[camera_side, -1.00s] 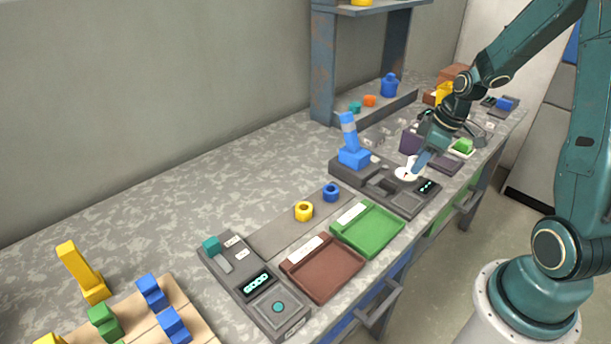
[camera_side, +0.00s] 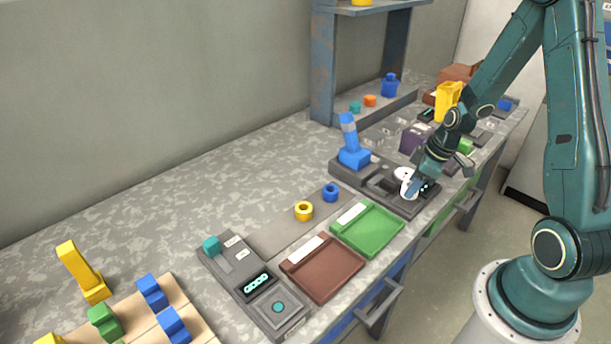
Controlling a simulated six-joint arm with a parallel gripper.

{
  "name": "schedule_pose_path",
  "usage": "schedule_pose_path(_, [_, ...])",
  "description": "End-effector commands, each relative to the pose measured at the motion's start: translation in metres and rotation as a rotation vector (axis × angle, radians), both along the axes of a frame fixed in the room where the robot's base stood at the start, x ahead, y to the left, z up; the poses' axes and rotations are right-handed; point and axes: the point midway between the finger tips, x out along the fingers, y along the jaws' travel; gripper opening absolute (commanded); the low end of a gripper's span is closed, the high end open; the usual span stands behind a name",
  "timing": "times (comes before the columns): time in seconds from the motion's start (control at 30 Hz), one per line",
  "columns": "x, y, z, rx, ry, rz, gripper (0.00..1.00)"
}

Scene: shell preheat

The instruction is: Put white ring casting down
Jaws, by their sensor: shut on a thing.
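I cannot tell whether the ring touches the station. A blue upright part (camera_side: 353,156) stands at the station's back left.
A green tray (camera_side: 367,231) and a brown tray (camera_side: 322,270) lie to the left at the front edge. A yellow ring (camera_side: 303,210) and a blue ring (camera_side: 330,192) sit on a grey strip behind them. A yellow block (camera_side: 447,98) and a purple block stand beyond the station.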

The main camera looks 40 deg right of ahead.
Motion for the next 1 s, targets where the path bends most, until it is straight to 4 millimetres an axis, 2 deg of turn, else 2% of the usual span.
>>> schedule_pose_path(0.13, [0.0,0.0,-0.015,0.003,0.003,0.0,0.13])
schedule_pose_path(0.3, [0.0,0.0,-0.025,0.002,0.002,0.0,0.13])
schedule_pose_path(0.77, [0.0,0.0,-0.029,0.0,0.0,0.0,0.13])
schedule_pose_path(0.8, [0.0,0.0,-0.029,0.0,0.0,0.0,0.4])
schedule_pose_path(0.9, [0.0,0.0,-0.029,0.0,0.0,0.0,0.58])
schedule_pose_path(1.0, [0.0,0.0,-0.029,0.0,0.0,0.0,0.58])
